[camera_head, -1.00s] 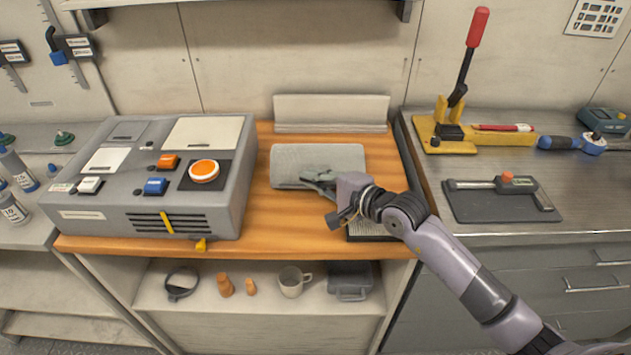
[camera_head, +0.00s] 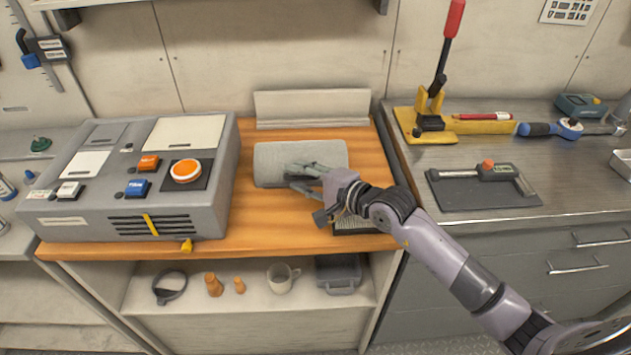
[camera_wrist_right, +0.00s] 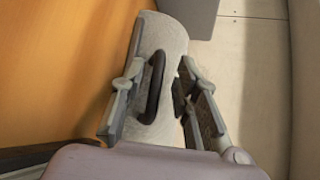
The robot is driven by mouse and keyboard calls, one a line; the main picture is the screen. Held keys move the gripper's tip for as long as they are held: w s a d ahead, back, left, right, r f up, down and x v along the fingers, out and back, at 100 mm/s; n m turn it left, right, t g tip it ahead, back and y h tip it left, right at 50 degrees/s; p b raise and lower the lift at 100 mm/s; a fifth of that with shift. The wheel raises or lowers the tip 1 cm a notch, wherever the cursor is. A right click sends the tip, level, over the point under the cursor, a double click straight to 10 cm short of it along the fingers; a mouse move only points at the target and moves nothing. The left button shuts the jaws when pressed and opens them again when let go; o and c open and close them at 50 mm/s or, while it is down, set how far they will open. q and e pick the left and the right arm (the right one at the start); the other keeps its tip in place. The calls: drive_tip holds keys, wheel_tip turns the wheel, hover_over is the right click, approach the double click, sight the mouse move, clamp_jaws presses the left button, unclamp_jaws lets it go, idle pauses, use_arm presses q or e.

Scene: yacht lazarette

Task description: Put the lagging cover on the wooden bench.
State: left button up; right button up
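The lagging cover, a pale grey rounded half-cylinder (camera_head: 272,160) with a dark handle (camera_wrist_right: 153,88), lies on the orange wooden bench (camera_head: 250,222). It also shows in the right wrist view (camera_wrist_right: 165,35). My right gripper (camera_head: 300,176) is over the cover's front right part. In the right wrist view its fingers (camera_wrist_right: 160,100) are spread on either side of the handle, with gaps between them and it. Part of the cover is hidden by the gripper. My left gripper is not in view.
A grey control box (camera_head: 135,180) stands to the left of the cover. A pale upright piece (camera_head: 312,108) stands behind it. A dark ribbed item (camera_head: 362,228) sits under my right wrist at the bench's front. A metal counter (camera_head: 470,160) with tools is to the right.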

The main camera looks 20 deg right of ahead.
drive_tip(key=b+v, duration=0.1)
drive_tip(key=v, duration=0.9)
drive_tip(key=shift+f, duration=0.1)
drive_tip(key=shift+s+d+r, duration=0.25)
drive_tip(key=shift+s+r, duration=0.05)
drive_tip(key=shift+s, duration=0.35)
